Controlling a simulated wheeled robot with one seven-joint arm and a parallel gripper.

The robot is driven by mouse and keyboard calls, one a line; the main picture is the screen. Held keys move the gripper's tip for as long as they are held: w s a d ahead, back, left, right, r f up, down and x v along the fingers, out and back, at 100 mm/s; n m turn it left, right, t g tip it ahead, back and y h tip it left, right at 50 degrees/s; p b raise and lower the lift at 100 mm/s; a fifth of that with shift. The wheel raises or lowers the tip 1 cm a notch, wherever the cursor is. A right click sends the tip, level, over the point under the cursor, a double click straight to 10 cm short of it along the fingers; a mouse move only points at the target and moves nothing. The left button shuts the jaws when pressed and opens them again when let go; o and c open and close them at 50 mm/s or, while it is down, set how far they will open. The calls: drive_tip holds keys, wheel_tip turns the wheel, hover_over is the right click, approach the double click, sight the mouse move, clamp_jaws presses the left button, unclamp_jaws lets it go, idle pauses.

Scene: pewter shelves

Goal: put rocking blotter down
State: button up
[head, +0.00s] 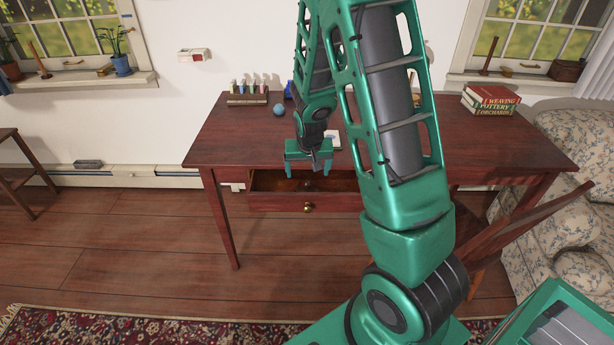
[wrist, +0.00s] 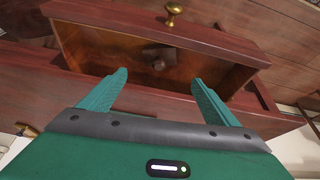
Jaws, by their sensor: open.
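My gripper (head: 308,173) is open, its two green fingers pointing down over the front of the desk's pulled-out drawer (head: 262,202). The wrist view shows the fingers (wrist: 159,80) apart with nothing between their tips. Inside the drawer (wrist: 100,33) lies a small dark, rounded knob-like thing (wrist: 158,64), just beyond the fingertips. It may be the rocking blotter's knob; its lower part blends with the brown drawer inside, so I cannot be sure. It does not touch the fingers.
The desk (head: 235,140) carries a rack of small bottles (head: 248,98), a blue ball (head: 279,109) and stacked books (head: 490,99). A brass knob (head: 308,208) sits on the drawer front. A wooden chair (head: 520,222) and floral sofa (head: 570,180) stand at right.

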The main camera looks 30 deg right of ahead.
drive_tip(key=s+r+g+y, duration=0.1)
drive_tip(key=s+r, duration=0.5)
drive_tip(key=s, duration=0.5)
drive_tip(key=s+a+r+g, duration=0.1)
drive_tip(key=s+r, duration=0.5)
drive_tip(key=s, duration=0.5)
drive_tip(key=s+a+r+g+y, duration=0.1)
drive_tip(key=s+r+g, duration=0.1)
drive_tip(key=s+r, duration=0.4)
drive_tip(key=s, duration=0.4)
drive_tip(key=shift+s+a+m+y, duration=0.25)
drive_tip(key=shift+s+m+y, duration=0.05)
drive_tip(key=shift+s, duration=0.1)
drive_tip(key=shift+r, duration=0.1)
drive_tip(key=shift+w+f, duration=0.25)
drive_tip(key=shift+w, duration=0.45)
